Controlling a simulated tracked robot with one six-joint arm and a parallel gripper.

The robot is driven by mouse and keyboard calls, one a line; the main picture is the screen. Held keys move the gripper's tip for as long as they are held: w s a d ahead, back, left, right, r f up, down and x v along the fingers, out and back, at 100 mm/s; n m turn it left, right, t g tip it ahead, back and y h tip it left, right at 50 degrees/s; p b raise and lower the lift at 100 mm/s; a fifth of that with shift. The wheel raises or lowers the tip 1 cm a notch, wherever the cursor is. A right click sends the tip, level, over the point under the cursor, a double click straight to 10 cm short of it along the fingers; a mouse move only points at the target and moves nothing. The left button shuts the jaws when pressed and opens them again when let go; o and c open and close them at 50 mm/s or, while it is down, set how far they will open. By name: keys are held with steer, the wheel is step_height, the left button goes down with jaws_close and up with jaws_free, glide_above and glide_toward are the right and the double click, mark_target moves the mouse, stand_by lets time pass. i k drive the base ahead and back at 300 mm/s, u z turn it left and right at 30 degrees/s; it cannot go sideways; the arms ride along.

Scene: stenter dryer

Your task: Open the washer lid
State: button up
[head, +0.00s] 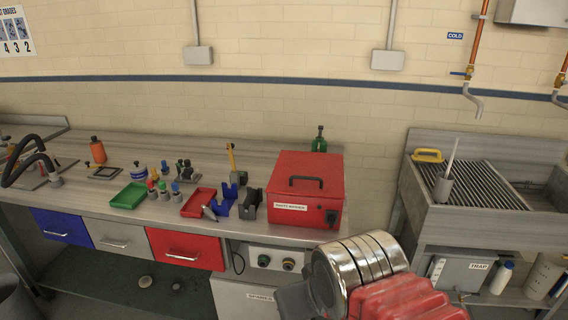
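The washer is a red box (290,218) at the right end of the grey bench, with a small white label on its front that looks like "PARTS WASHER". Its red lid (290,168) is down and looks shut. A black handle (305,181) is on the lid, and a black fitting sits low on the box's right front. My arm's silver and red links fill the lower right of the head view, in front of and below the washer. No gripper fingers show, and nothing touches the lid.
A green bottle (319,140) stands behind the washer. Blue (222,202) and black (250,203) holders, a red tray (198,203) and a green tray (129,196) lie to its left. A grated sink (493,226) stands right, beyond a gap. The wall rises behind the bench.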

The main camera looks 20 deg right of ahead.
mark_target(310, 174)
steer(key=u, duration=0.25)
steer(key=i, duration=1.05)
